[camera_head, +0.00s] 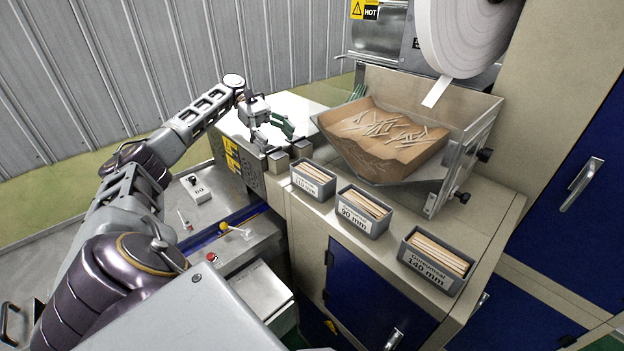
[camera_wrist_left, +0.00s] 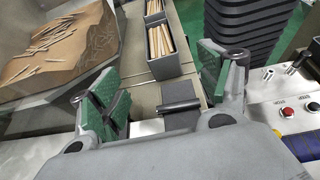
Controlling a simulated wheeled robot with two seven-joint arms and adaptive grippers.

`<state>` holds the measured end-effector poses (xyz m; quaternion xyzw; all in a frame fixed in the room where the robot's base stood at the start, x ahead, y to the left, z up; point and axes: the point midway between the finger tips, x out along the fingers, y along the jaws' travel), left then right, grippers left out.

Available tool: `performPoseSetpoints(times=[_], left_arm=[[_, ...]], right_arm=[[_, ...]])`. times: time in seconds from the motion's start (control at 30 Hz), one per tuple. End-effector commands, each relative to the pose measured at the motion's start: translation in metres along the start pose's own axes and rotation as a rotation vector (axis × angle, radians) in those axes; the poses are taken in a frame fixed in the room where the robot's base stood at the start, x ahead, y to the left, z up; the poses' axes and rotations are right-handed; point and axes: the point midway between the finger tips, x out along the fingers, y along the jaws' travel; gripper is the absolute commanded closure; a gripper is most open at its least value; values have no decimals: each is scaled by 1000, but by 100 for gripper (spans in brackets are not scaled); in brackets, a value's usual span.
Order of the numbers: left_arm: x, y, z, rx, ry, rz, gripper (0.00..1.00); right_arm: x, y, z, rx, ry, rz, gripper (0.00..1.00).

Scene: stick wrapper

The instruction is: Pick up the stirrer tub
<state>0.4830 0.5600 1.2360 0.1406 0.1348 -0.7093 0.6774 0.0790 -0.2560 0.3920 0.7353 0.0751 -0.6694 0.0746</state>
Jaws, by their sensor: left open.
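Three grey tubs of wooden sticks stand in a row on the machine ledge in the head view: a left tub (camera_head: 313,187) reading 110 mm, a middle tub (camera_head: 356,221) reading 90 mm and a right tub (camera_head: 430,271) reading 140 mm. The smaller label words are too blurred to tell which is the stirrer tub. My left gripper (camera_head: 274,137) is open and empty, behind and left of the left tub. In the left wrist view, a tub (camera_wrist_left: 172,68) lies beyond the open green-padded fingers (camera_wrist_left: 160,90), apart from them. My right gripper is out of view.
A metal hopper (camera_head: 466,163) with loose sticks in brown lining stands behind the tubs. A white paper roll (camera_head: 462,38) hangs above it. Small dark blocks (camera_head: 279,160) sit beside the left tub, below my gripper. A control panel (camera_head: 205,222) is at left.

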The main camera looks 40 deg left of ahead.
Motion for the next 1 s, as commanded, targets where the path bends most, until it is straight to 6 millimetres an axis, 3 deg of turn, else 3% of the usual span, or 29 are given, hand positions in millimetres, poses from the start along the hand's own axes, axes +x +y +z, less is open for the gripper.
performPoseSetpoints(times=[0.43,1.0], left_arm=[[4,0,-1,0,-1,-2,23],[23,1,-1,1,-1,-5,23]], right_arm=[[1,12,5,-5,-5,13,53],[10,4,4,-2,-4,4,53]])
